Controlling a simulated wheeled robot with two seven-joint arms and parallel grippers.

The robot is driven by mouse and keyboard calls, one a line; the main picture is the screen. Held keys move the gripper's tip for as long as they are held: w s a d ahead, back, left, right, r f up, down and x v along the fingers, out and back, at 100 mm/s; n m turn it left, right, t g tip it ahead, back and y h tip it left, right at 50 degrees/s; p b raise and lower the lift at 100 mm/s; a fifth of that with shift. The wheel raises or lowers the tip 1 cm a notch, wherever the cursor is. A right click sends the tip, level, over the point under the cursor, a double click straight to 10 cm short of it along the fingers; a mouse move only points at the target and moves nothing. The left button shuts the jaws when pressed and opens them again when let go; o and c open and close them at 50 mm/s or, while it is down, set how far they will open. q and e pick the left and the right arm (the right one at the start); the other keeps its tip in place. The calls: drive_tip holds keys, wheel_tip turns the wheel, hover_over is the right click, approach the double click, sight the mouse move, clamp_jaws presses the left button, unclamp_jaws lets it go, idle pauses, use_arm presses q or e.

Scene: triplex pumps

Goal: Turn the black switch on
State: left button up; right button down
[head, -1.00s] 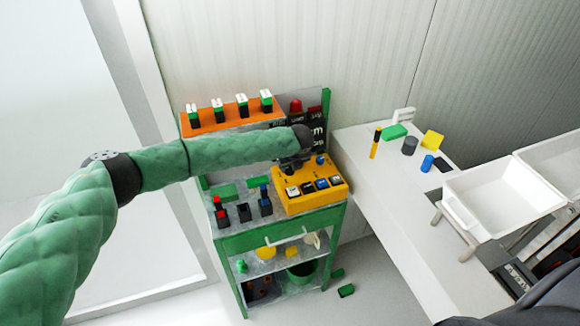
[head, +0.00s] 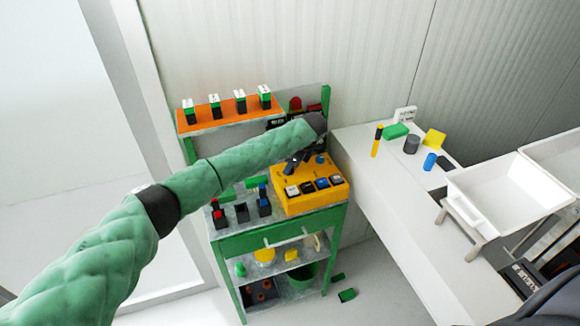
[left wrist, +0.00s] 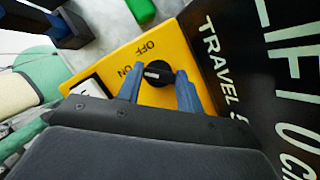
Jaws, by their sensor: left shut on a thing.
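The black switch (left wrist: 158,73) is a round knob with a small white mark, on the yellow control box (left wrist: 112,65). The labels OFF and ON are printed on the box beside it, and the white mark lies on the knob's side toward ON. My left gripper (left wrist: 158,88) is shut on the switch, with one blue-grey finger on each side of it. In the head view, my left gripper (head: 292,164) reaches down at the back of the yellow control box (head: 298,205), and the switch is hidden there. My right gripper is not in view.
Several buttons (head: 307,187) line the front of the yellow box. Red, black and blue switch blocks (head: 242,212) stand to its left on the green cart (head: 270,239). A black lettered panel (left wrist: 245,70) stands close to the fingers. A white table (head: 390,200) is at the right.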

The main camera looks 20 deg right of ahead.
use_arm(q)
drive_tip(key=shift+n+g, duration=0.3)
drive_tip(key=shift+n, duration=0.8)
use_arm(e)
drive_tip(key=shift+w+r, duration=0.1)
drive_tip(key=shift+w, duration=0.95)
use_arm(q)
drive_tip(key=shift+w+r+y, duration=0.1)
drive_tip(key=shift+y, duration=0.2)
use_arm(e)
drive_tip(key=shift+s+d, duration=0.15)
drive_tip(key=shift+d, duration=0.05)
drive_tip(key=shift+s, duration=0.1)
